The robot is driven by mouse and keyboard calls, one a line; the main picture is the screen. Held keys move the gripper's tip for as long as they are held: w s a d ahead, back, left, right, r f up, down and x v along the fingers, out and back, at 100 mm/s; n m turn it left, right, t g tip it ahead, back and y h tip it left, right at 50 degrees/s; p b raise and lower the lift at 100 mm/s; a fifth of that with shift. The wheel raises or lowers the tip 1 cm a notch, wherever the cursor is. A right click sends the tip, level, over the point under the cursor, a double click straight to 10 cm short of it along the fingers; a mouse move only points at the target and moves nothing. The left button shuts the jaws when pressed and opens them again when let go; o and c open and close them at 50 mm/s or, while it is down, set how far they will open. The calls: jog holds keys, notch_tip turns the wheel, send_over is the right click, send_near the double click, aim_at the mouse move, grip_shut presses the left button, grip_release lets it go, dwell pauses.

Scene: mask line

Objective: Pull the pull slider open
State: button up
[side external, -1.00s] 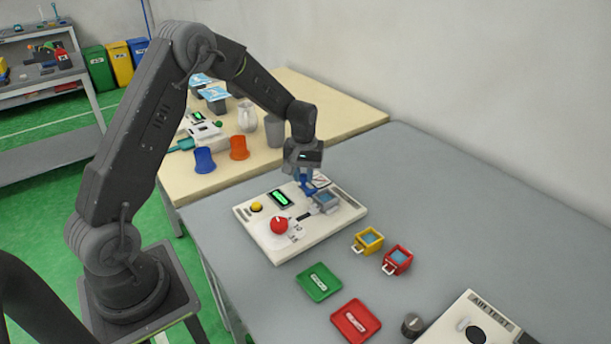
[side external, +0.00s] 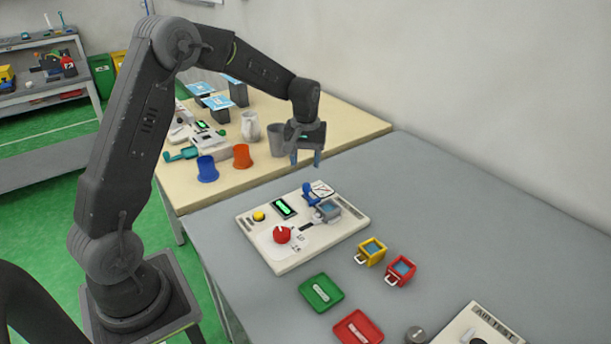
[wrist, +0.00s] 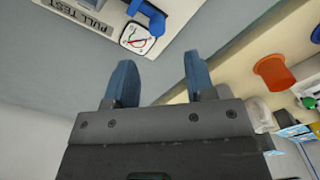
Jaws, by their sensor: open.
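The off-white test board (side external: 268,252) lies on the grey table. At its far right part a blue handle-like piece (side external: 309,195), which looks like the pull slider, stands beside a grey box-like fixture (side external: 328,208) and a white dial (side external: 322,188). My gripper (side external: 305,158) is open and empty above the board's far edge, clear of the blue piece. In the wrist view, my gripper's blue fingers (wrist: 159,75) are apart with nothing between them. The blue piece (wrist: 148,14) is partly cut off at the top, next to the dial (wrist: 138,39) and a "PULL TEST" label (wrist: 85,19).
The board also carries a red knob (side external: 282,235), a yellow button (side external: 259,216) and a green display (side external: 285,207). Yellow (side external: 371,252) and red (side external: 400,271) cups stand to its right, and a green tray (side external: 321,293) lies in front. Cups stand on the wooden table behind.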

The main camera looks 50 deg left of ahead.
notch_tip(320, 180, up, 6)
dwell(0.5)
jog(key=s+d+r+m+t, duration=0.3)
jog(key=s+d+r+m, duration=0.2)
jog(key=s+d+r, duration=0.7)
jog(key=s+d+f+m+t, duration=0.1)
jog(key=s+d+f+m, duration=0.1)
jog(key=s, duration=0.5)
jog(key=s+d+f+m+t, duration=0.1)
jog(key=s+d+f+m, duration=0.1)
jog(key=s, duration=0.4)
jog(key=shift+s+t, duration=0.3)
jog(key=shift+s, duration=0.05)
